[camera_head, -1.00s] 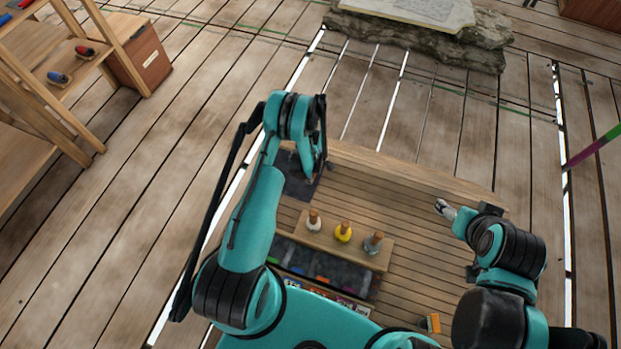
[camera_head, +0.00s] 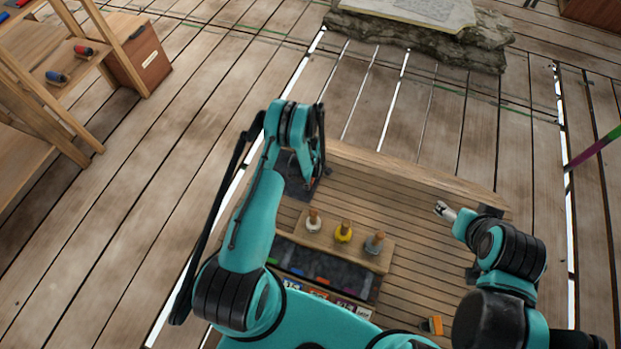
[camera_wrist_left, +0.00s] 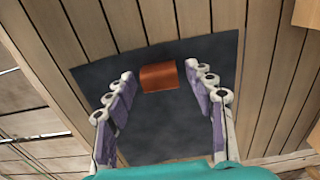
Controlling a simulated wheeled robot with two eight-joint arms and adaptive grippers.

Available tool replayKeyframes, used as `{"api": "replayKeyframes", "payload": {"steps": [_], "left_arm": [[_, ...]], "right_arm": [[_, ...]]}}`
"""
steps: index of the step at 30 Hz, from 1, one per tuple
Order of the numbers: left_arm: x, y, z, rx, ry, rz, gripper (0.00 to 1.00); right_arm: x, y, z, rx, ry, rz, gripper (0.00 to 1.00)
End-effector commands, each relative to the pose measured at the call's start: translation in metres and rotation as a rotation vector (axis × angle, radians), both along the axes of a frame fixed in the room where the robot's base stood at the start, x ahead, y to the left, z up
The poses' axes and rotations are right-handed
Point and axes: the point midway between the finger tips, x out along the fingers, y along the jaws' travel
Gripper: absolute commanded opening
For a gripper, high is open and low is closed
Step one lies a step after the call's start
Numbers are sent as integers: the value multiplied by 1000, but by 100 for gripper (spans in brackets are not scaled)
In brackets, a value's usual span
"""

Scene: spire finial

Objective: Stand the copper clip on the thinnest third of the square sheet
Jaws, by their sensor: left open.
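The copper clip (camera_wrist_left: 159,76) rests on the dark square sheet (camera_wrist_left: 163,130), near the sheet's top edge in the left wrist view. The head view shows the sheet (camera_head: 293,190) at the table's left end, partly hidden by my arm. I cannot tell the sheet's thickness differences. My left gripper (camera_wrist_left: 165,95) is open, its two purple-padded fingers spread over the sheet, with the clip beyond and between the fingertips, apart from both. My right gripper (camera_head: 442,208) hangs over the table's right side; whether it is open is unclear.
A wooden block (camera_head: 333,240) holds three knobbed pieces, white, yellow and grey. A dark tray (camera_head: 325,268) with coloured items lies in front of it. An orange-and-dark object (camera_head: 432,325) sits at the front right. The table's middle right is clear.

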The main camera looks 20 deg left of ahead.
Motion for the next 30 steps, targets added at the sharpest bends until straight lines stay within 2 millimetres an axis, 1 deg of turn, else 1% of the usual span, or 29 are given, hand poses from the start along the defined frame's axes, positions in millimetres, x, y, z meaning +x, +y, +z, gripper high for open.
{"api": "replayKeyframes", "payload": {"steps": [2, 5, 12, 15, 18, 23, 25, 26, 28, 29, 30], "left_arm": [[0, 0, 4, 0, 0, 0, 54], [0, 0, 18, 0, 0, 0, 54], [-1, 0, 71, 0, -1, 0, 54], [-1, 0, 91, 0, -1, 0, 54], [-1, 0, 106, 0, -2, 0, 54], [0, 0, 121, 0, -4, -5, 54], [3, -1, 132, 2, -11, -23, 54], [5, -2, 139, 3, -16, -37, 54], [11, -3, 162, 6, -35, -85, 54], [13, -4, 175, 9, -44, -111, 54], [16, -6, 193, 12, -58, -150, 54]], "right_arm": [[0, 0, 2, 0, 0, 0, 70], [0, 0, 8, 0, 0, 0, 70], [0, 0, 28, 0, 0, 0, 70], [0, 0, 34, 0, 0, 0, 70], [0, 0, 39, 0, 0, 0, 70], [0, 0, 42, 0, 0, 0, 70], [0, 0, 42, 0, 0, 0, 70], [0, 0, 42, 0, 0, 0, 70], [0, 0, 42, 0, 0, 0, 70], [0, 0, 42, 0, 0, 0, 70], [0, 0, 42, 0, 0, 0, 70]]}}
